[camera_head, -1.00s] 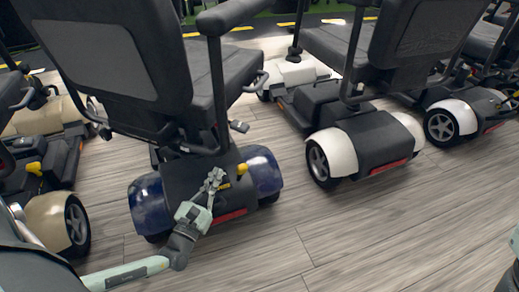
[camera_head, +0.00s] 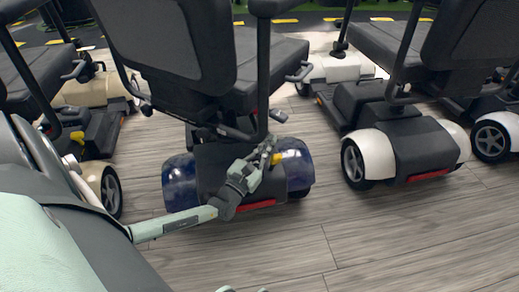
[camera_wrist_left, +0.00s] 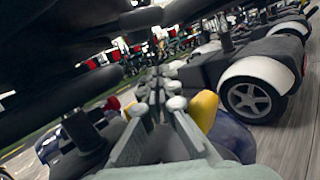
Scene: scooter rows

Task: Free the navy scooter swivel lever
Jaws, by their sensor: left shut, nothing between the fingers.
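The navy scooter stands in the row with its rear to me; its glossy navy fender (camera_head: 181,183) shows in the head view. Under its seat a short lever with a grey end (camera_head: 278,116) sticks out to the right; I cannot tell for sure that it is the swivel lever. My left gripper (camera_head: 268,147) is shut and empty over the rear cover, below that lever and close beside a yellow knob (camera_head: 276,158). In the left wrist view the shut fingers (camera_wrist_left: 158,84) point under the dark seat, with the yellow knob (camera_wrist_left: 204,109) just right of them. My right gripper is not in view.
A white-fendered scooter (camera_head: 372,152) stands to the right, with floor between it and the navy one. A beige scooter (camera_head: 104,186) stands to the left, partly behind my arm. The wood floor (camera_head: 400,235) in front is clear.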

